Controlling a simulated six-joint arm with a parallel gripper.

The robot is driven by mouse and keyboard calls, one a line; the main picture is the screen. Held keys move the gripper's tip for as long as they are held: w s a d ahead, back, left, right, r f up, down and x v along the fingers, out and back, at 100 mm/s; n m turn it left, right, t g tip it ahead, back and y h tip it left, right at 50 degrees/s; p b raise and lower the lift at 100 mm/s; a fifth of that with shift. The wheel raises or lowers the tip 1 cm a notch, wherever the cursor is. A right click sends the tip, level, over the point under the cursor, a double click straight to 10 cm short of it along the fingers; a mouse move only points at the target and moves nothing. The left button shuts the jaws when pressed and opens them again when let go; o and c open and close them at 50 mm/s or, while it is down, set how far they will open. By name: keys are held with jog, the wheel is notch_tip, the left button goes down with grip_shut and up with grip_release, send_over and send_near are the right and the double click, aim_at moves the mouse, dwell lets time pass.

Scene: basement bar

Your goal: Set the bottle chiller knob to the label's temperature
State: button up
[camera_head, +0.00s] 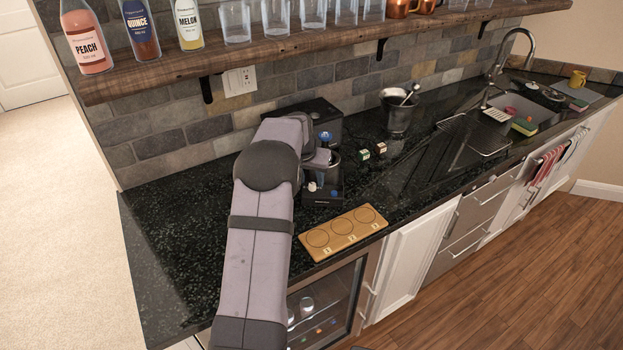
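A black appliance (322,108) stands on the counter against the tiled wall, largely hidden by my arm. It may be the bottle chiller; I cannot tell for sure. A small blue round part (325,136) shows near its top, and small white and blue parts (313,187) show low at its front. I cannot tell which is the knob, and no temperature label is readable. My gripper (322,165) is at the appliance's front, small and partly hidden by my arm. I cannot tell its finger opening or whether it touches anything.
A wooden board (343,231) with three circles lies at the counter's front edge. A shelf (150,75) with bottles and glasses hangs above. The counter's left end (165,240) is clear.

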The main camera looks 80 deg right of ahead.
aim_at(312, 187)
jog(key=shift+p+x, duration=0.35)
jog(key=shift+x, duration=0.95)
grip_shut()
